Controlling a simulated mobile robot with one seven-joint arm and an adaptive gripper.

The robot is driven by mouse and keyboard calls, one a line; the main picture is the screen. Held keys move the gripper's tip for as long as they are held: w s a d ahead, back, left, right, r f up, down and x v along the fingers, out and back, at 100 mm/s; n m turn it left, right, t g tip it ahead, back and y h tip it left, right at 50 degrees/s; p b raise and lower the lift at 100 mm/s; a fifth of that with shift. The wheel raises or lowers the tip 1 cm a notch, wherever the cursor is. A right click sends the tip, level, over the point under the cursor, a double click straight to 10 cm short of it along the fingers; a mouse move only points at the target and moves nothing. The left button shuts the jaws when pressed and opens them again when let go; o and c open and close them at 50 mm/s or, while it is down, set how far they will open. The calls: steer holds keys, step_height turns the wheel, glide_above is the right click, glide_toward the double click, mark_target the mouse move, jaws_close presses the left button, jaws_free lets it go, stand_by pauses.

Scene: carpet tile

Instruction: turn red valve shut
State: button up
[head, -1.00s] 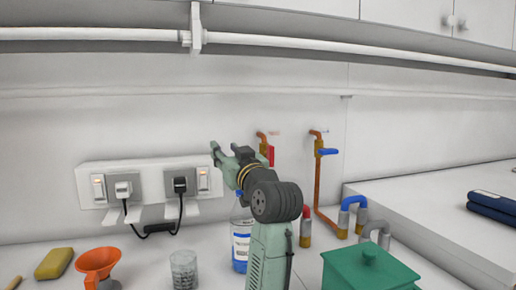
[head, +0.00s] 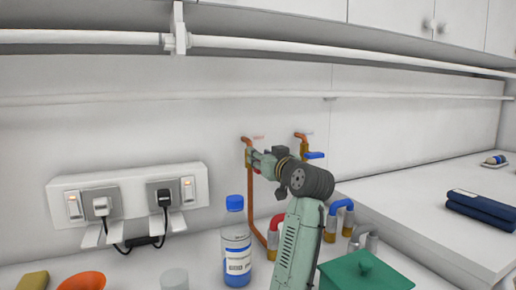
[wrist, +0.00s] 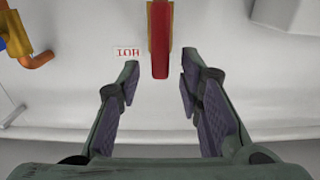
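The red valve handle (wrist: 160,45) hangs from a brass body at the top middle of the wrist view, its long side running up and down the picture. My gripper (wrist: 160,72) is open and empty. Its two fingertips stand on either side of the handle's free end, with a gap on both sides. In the head view my gripper (head: 256,160) is up at the red valve on the copper pipe (head: 251,205) and hides most of the handle. The HOT label (wrist: 128,52) beside it reads upside down in the wrist view.
A blue-handled valve (head: 314,155) is just right of my gripper. Below are a blue-capped bottle (head: 236,250), a green lidded box (head: 365,272) and hooked pipes with red and blue bends (head: 343,205). A socket panel (head: 130,200) is on the wall at left.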

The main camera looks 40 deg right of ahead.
steer(key=shift+x, duration=1.1)
jaws_close()
